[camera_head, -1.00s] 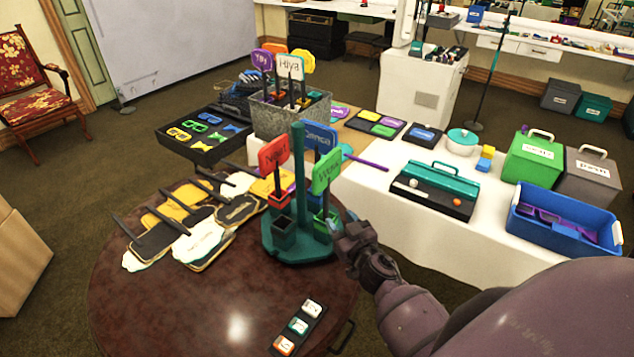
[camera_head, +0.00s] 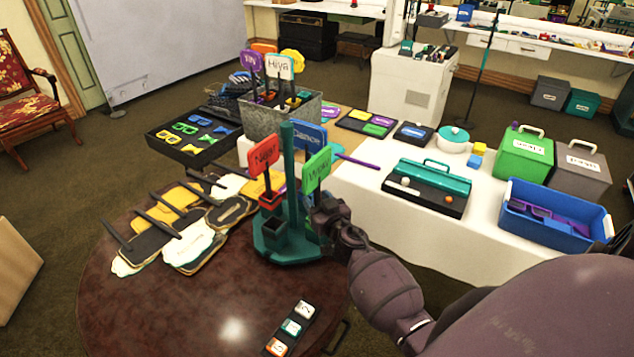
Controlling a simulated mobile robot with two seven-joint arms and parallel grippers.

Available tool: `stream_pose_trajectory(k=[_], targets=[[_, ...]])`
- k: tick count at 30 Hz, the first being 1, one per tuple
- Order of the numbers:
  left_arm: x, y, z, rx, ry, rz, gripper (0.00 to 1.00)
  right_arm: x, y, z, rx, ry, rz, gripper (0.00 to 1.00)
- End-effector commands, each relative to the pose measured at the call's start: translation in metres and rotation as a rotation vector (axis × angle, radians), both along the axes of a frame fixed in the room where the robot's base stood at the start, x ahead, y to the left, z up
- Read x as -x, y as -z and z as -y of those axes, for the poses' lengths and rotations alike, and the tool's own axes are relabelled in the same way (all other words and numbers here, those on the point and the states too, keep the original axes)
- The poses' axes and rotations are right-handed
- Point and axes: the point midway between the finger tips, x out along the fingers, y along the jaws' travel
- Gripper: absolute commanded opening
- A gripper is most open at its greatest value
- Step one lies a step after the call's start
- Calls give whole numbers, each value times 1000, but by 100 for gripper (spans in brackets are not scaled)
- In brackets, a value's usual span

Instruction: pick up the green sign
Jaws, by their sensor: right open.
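The green sign (camera_head: 317,168) reads "Wow!" and stands upright in a dark green holder (camera_head: 283,250) on the round brown table. A red sign (camera_head: 264,155) and a blue sign (camera_head: 309,135) stand in the same holder, left of and behind it. My right gripper (camera_head: 322,222) is just below the green sign's panel, at the right side of the holder, close to its handle. The gripper is open. Its fingers partly hide the sign's lower handle, and I cannot tell whether they touch it. My left gripper is not in view.
The holder's green centre post (camera_head: 289,180) stands close left of the gripper. Dark-handled paddle signs (camera_head: 185,225) lie at the table's left. A small strip with lettered tiles (camera_head: 291,328) lies at the front. A white-covered table (camera_head: 410,225) is behind.

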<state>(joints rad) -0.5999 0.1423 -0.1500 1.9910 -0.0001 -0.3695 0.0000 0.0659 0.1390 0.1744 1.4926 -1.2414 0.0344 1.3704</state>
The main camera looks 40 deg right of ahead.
Motion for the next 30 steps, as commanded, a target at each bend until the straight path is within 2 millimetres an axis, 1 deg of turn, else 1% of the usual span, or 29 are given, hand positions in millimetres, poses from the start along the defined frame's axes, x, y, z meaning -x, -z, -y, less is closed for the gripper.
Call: stream_pose_trajectory(k=[1, 3, 6, 14, 23, 24, 30], targets=[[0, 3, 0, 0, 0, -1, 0, -7, 2, 1, 1, 0, -1, 47], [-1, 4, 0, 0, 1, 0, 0, -14, 1, 2, 1, 0, 0, 47], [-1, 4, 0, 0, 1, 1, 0, -20, 1, 3, 1, 0, -2, 47], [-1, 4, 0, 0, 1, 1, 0, -22, 0, 3, 0, 0, -1, 47], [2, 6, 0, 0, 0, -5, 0, -22, 1, 3, 0, 0, -1, 2], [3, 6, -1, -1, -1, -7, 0, -22, 1, 3, 0, 0, -1, 0], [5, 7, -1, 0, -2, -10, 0, -22, 0, 3, 0, 0, -1, 0]])
